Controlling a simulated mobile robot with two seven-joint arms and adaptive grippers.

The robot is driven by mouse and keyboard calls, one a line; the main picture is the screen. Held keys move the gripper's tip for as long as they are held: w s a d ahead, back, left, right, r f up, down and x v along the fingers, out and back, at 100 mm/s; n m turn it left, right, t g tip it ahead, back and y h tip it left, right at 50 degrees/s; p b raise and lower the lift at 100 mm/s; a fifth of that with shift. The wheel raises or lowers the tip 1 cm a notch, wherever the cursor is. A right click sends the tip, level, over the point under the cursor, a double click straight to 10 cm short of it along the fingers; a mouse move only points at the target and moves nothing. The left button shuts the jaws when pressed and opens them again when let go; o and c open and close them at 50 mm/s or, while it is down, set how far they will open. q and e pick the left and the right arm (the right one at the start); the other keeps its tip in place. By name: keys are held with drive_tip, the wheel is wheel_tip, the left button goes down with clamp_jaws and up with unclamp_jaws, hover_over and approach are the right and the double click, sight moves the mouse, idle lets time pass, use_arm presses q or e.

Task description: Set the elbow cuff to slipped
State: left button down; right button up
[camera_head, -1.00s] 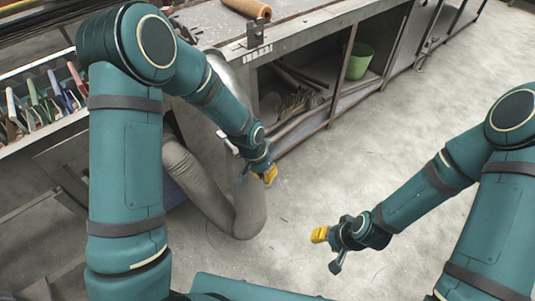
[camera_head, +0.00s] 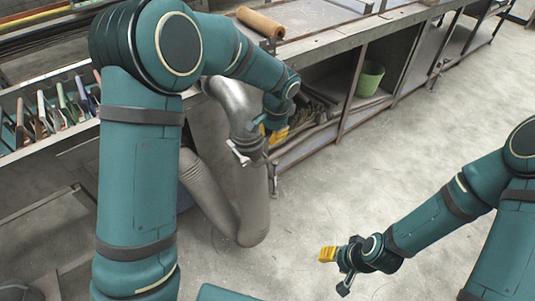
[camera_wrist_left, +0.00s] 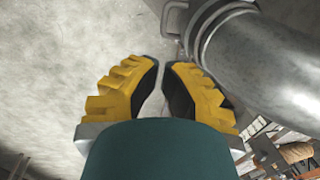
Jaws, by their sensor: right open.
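A grey mesh tube (camera_head: 254,205) hangs in a bend beside the bench in the head view. A metal cuff (camera_head: 250,150) with a small pale lever (camera_head: 237,153) sits around its upper, shinier part. My left gripper (camera_head: 273,133) is just right of the cuff, partly hidden by its own wrist. In the left wrist view my left gripper (camera_wrist_left: 159,63) is open and empty, its fingertips slightly apart. There the cuff band (camera_wrist_left: 212,25) and a small handle (camera_wrist_left: 174,18) lie beyond the right finger, with the tube (camera_wrist_left: 268,65) beside it. My right gripper (camera_head: 328,254) is open and empty over the floor.
The bench (camera_head: 330,40) with its open shelf runs behind the tube. A brown roll (camera_head: 260,21) lies on it, and a green bin (camera_head: 370,78) stands on the shelf. A rack of tools (camera_head: 55,110) is at left. The floor on the right is clear.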

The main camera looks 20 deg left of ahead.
use_arm(q)
drive_tip(key=f, duration=0.4)
drive_tip(key=w+a+f+b, duration=0.1)
drive_tip(key=f, duration=0.4)
drive_tip(key=a+f+b, duration=0.1)
drive_tip(key=f, duration=0.3)
drive_tip(key=shift+w+f, duration=0.15)
drive_tip(key=shift+f, duration=0.2)
drive_tip(key=shift+b, duration=0.3)
wheel_tip(320, 180, down, 5)
drive_tip(key=b, duration=0.3)
drive_tip(key=shift+d+f, duration=0.1)
drive_tip(key=p, duration=0.4)
approach(266, 160)
drive_tip(key=shift+s+d+r, duration=0.3)
drive_tip(key=shift+s+d, duration=0.15)
drive_tip(key=shift+s, duration=0.3)
